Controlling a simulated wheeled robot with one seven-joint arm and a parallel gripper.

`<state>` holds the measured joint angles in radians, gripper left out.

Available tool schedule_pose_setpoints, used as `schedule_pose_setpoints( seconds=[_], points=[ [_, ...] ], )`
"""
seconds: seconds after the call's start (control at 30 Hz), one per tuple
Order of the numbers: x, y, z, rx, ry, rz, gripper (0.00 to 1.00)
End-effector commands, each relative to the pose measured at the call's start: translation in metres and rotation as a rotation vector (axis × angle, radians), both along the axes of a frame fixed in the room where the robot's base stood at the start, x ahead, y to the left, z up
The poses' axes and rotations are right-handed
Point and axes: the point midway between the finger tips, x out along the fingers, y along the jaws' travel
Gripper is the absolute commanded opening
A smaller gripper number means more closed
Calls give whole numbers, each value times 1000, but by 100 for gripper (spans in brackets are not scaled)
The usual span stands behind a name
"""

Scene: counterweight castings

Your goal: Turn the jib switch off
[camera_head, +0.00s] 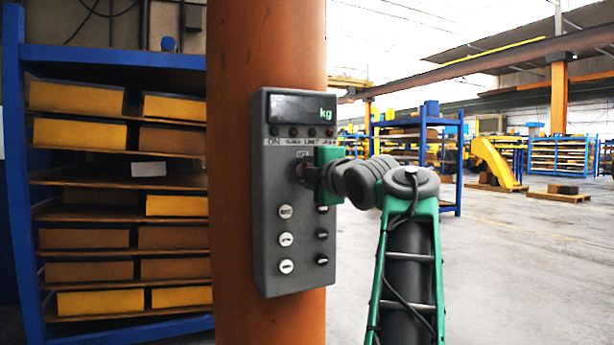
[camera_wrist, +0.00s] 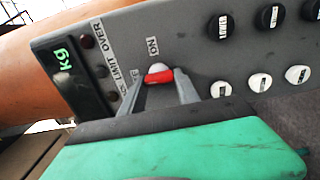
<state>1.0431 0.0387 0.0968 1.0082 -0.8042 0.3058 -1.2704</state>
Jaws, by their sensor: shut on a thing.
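A grey control box (camera_head: 264,200) with a dark "kg" display is fixed to an orange column. In the wrist view, a small red switch (camera_wrist: 159,77) with a white part behind it sits on the box face, beside a label reading "ON". My gripper (camera_wrist: 160,84) has one finger on each side of the red switch and is shut on it. In the head view my gripper (camera_head: 307,173) reaches the upper middle of the box from the right and hides most of the switch. Which way the switch is set is hard to tell.
White buttons (camera_head: 286,239) and black buttons (camera_head: 322,234) stand on the box below my gripper. The orange column (camera_head: 240,60) is behind it. A blue rack (camera_head: 22,180) with yellow and brown blocks stands at left. The floor at right is open.

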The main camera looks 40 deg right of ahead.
Motion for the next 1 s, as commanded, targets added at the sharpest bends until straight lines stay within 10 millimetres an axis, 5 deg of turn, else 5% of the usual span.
schedule_pose_setpoints(
  seconds=[0.47, 0.5, 0.73, 1.0],
  points=[
    [0, 0, 0, -13, 4, 0, 0],
    [0, 0, 0, -13, 4, 0, 41],
    [0, 0, 0, -12, 4, 0, 59],
    [-2, 0, 0, -12, 4, 0, 60]
  ],
)
